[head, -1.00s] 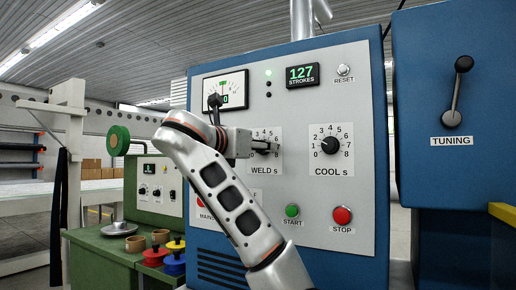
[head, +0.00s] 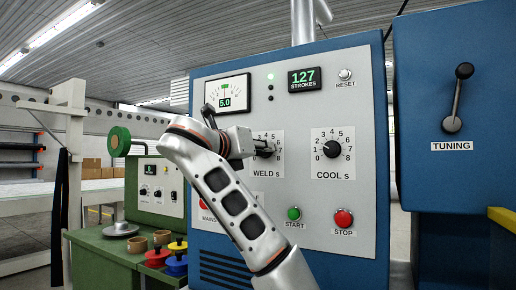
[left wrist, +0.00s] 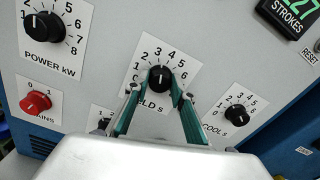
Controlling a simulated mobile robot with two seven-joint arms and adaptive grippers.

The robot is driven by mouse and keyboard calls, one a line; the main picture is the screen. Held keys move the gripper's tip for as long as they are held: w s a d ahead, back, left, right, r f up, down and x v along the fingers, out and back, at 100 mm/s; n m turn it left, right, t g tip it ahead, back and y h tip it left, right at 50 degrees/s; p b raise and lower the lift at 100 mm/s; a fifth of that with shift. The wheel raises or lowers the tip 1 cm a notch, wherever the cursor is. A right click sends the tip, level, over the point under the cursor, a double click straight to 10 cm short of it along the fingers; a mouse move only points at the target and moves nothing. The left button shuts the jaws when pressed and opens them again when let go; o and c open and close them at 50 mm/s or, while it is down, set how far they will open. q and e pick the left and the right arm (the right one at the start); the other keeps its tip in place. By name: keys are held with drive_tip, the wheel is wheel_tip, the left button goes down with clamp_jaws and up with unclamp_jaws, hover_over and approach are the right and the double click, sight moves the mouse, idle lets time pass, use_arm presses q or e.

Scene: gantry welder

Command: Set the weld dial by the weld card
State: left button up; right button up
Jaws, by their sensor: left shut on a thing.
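The weld dial (left wrist: 160,77) is a black knob on a white plate numbered from 0 to 8. My left gripper (left wrist: 160,85) has a green-sided finger on each side of the knob and is shut on it. Its white mark seems to point upward in the left wrist view, but the exact number is unclear. In the head view, my left gripper (head: 264,148) reaches the weld dial from the left and covers much of it. I see no weld card that I can identify. My right gripper is not in view.
A meter (head: 226,93) reads 5.0. The cool dial (head: 333,149) is right of the weld dial; the power dial (left wrist: 43,25) is up left in the wrist view. Start (head: 294,213) and stop (head: 343,218) buttons sit below. A green bench (head: 105,250) with spools stands left.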

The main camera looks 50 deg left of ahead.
use_arm(q)
drive_tip(key=shift+n, duration=1)
drive_tip(key=o, duration=1.1)
drive_tip(key=v, duration=1.2)
